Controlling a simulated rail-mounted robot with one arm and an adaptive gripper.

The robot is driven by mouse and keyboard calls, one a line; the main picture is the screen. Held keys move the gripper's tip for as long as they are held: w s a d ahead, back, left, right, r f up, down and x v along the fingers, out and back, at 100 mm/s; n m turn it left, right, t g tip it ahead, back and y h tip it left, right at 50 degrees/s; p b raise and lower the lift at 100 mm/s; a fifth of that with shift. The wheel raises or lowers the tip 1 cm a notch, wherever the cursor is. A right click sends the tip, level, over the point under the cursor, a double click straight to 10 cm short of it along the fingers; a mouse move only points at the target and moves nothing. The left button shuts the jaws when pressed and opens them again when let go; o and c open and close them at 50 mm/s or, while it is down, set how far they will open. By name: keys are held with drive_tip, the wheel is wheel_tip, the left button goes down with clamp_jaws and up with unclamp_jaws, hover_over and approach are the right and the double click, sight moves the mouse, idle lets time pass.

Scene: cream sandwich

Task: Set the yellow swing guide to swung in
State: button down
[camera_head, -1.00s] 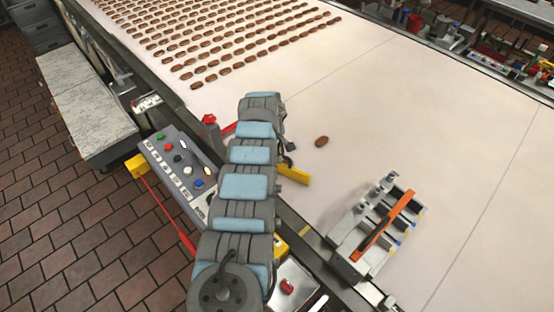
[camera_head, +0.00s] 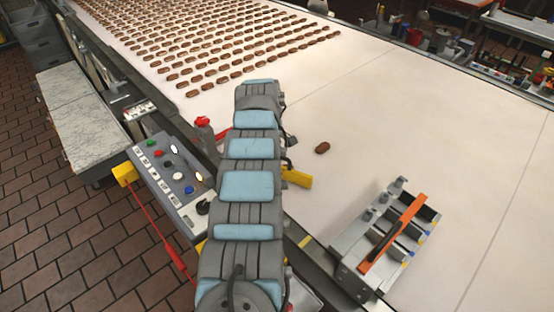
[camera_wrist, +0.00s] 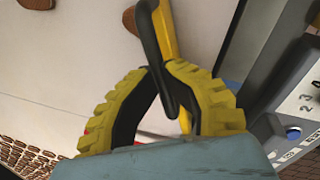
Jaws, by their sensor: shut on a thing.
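The yellow swing guide (camera_head: 297,178) shows in the head view as a short yellow bar over the white belt, with its left end hidden behind my arm. In the wrist view the yellow bar (camera_wrist: 167,32) runs up from between my fingers, with a black handle (camera_wrist: 152,45) beside it. My gripper (camera_wrist: 162,72) has yellow ridged fingers and is shut on the guide's black handle. In the head view my gripper is hidden behind my own arm.
A control panel (camera_head: 163,172) with coloured buttons stands left of my arm, near a red knob (camera_head: 203,121). One loose brown biscuit (camera_head: 322,147) lies on the belt; rows of biscuits lie beyond.

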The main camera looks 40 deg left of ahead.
drive_tip(key=shift+f, duration=0.15)
drive_tip(key=c, duration=1.1)
unclamp_jaws()
drive_tip(key=shift+r, duration=0.2)
drive_tip(key=shift+d+r, duration=0.1)
drive_tip(key=shift+r, duration=0.9)
drive_tip(key=shift+s+d+r, duration=0.1)
drive_tip(key=shift+s+r, duration=0.25)
drive_tip(key=shift+r, duration=1.25)
drive_tip(key=shift+s+d+r, duration=0.1)
drive_tip(key=shift+s+r, duration=0.3)
drive_tip(key=shift+r, duration=1.2)
drive_tip(key=shift+s+r, duration=0.35)
drive_tip(key=shift+r, duration=1.25)
drive_tip(key=shift+a, duration=0.1)
